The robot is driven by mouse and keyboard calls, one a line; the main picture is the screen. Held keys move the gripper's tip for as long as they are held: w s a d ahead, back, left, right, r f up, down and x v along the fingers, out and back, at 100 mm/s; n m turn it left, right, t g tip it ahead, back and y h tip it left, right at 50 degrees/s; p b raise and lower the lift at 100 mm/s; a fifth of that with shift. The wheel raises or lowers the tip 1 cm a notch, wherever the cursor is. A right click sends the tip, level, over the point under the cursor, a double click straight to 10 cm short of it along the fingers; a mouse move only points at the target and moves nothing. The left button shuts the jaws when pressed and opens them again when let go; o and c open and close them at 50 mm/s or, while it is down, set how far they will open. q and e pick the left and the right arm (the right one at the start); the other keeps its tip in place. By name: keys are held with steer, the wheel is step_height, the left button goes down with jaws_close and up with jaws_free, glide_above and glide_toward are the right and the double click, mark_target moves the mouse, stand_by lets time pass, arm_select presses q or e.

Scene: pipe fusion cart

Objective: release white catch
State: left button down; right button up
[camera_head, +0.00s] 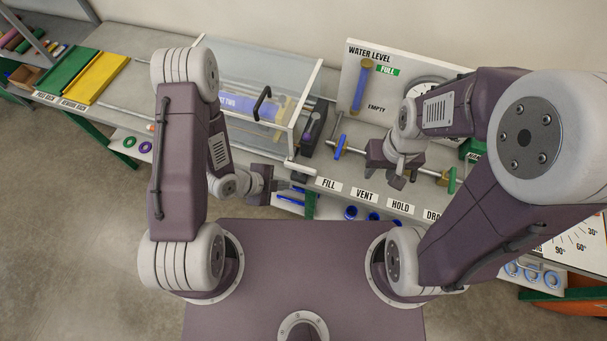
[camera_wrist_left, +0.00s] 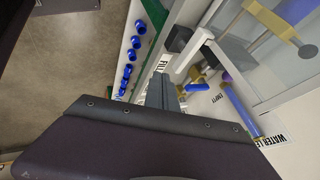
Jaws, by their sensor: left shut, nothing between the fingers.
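A white bar-shaped part (camera_wrist_left: 190,55), which looks like the white catch, sits at the near corner of the clear guard in the left wrist view. In the head view a white piece (camera_head: 300,167) shows at the lower right corner of the clear guard (camera_head: 255,65); I cannot tell whether the catch is fastened. My left gripper (camera_head: 292,187) is shut and empty just below that corner. Its fingertips (camera_wrist_left: 165,88) lie close to the white part; contact is unclear. My right gripper (camera_head: 397,178) hangs over the bench by the valves, its jaw opening unclear.
Inside the guard lies a blue cylinder (camera_head: 245,100). A black handle (camera_head: 262,103) is on its front. A blue valve lever (camera_head: 340,147) and a green one (camera_head: 452,181) stand to the right. Behind them is the water level board (camera_head: 350,80). Yellow and green trays lie left.

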mark_target(300, 170)
arm_select(q)
steer(key=w+d+f+b, duration=0.2)
steer(key=b, duration=0.3)
steer(key=w+d+f+b, duration=0.2)
steer(key=f+b, duration=0.1)
steer(key=b, duration=0.3)
steer(key=w+d+f+b, duration=0.2)
steer(key=w+f+b, duration=0.1)
steer(key=b, duration=0.3)
steer(key=shift+d, duration=0.1)
